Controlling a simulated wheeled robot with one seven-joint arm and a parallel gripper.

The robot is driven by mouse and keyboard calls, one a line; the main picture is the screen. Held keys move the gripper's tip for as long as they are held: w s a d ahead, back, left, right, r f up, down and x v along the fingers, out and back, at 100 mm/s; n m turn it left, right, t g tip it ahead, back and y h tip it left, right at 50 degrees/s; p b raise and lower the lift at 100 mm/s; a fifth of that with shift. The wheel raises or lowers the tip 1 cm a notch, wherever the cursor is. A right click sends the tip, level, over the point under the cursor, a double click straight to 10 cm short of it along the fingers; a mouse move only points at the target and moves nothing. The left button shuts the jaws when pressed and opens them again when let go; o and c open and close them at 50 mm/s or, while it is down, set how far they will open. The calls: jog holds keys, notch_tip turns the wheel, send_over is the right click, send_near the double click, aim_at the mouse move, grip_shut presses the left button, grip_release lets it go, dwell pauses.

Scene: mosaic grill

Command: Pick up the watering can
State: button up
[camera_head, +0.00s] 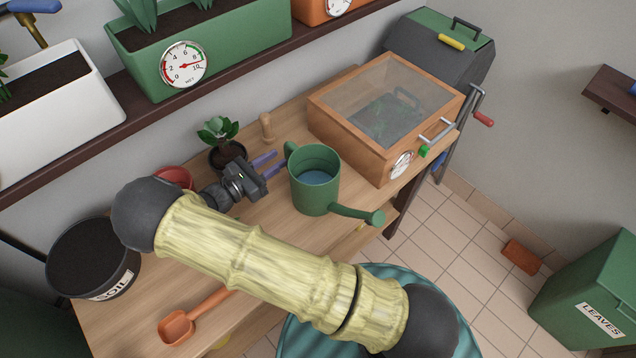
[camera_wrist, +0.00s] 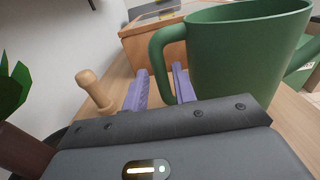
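The green watering can (camera_head: 315,192) stands upright on the wooden bench, with water inside and its spout pointing to the lower right. It also fills the right of the wrist view (camera_wrist: 237,50). Its handle (camera_wrist: 157,62) faces my gripper. My gripper (camera_head: 279,161) is at bench height on the handle side, its purple fingers apart. In the wrist view the fingers (camera_wrist: 160,88) point at the can, and the handle shows between them. Whether either finger touches the handle I cannot tell.
A wooden peg (camera_head: 267,127) and a potted plant (camera_head: 228,151) stand close to my gripper. A wooden box with a clear lid (camera_head: 375,112) stands right behind the can. An orange scoop (camera_head: 177,328) and a soil bucket (camera_head: 93,262) are at the left.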

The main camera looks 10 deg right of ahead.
aim_at(288, 151)
jog(key=shift+d, duration=0.1)
jog(key=x, duration=0.1)
jog(key=p+x, duration=0.1)
jog(key=x, duration=0.3)
jog(key=shift+w+f, duration=0.2)
jog(key=shift+f, duration=0.05)
jog(key=shift+c, duration=0.5)
grip_shut()
